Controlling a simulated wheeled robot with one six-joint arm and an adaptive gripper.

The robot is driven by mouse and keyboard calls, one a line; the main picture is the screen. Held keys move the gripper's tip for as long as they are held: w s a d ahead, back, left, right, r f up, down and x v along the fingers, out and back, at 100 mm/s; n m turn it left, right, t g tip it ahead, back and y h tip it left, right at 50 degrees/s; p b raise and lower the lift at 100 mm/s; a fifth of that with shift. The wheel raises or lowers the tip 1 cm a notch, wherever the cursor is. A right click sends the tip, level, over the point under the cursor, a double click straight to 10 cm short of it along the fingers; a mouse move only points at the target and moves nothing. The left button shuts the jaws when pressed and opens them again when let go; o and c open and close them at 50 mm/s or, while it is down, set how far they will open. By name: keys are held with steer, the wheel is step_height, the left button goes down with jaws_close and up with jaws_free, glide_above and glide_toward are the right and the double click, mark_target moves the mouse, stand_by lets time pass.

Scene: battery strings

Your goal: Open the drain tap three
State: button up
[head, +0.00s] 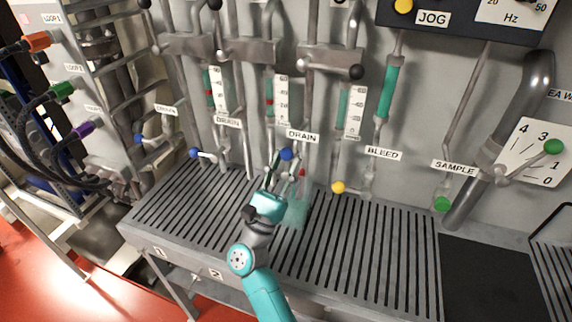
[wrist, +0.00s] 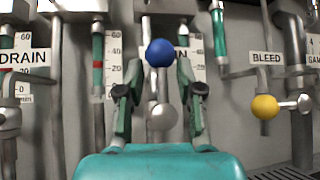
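The third drain tap has a blue knob (head: 287,154) below the rightmost DRAIN label (head: 303,136). In the wrist view, the blue knob (wrist: 160,53) sits at the upper middle, with a round steel part (wrist: 163,117) of the tap below it. My gripper (head: 280,168) is just in front of this tap. In the wrist view, the green fingers of my gripper (wrist: 159,78) stand apart on either side of the knob, with visible gaps, so it is open and holds nothing. The DRAIN label behind is partly hidden by the fingers.
Two other blue-knobbed drain taps (head: 194,153) (head: 138,139) lie to the left. The BLEED tap's yellow knob (head: 339,187) is close on the right; it also shows in the wrist view (wrist: 264,107). A green SAMPLE knob (head: 442,204) is farther right. A slotted grating (head: 370,250) lies below.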

steer(key=shift+s+a+f, duration=0.1)
steer(key=shift+s+f, duration=0.1)
steer(key=shift+f, duration=0.25)
steer(key=v, duration=1.1)
steer(key=shift+s+a, duration=0.1)
steer(key=shift+s, duration=0.05)
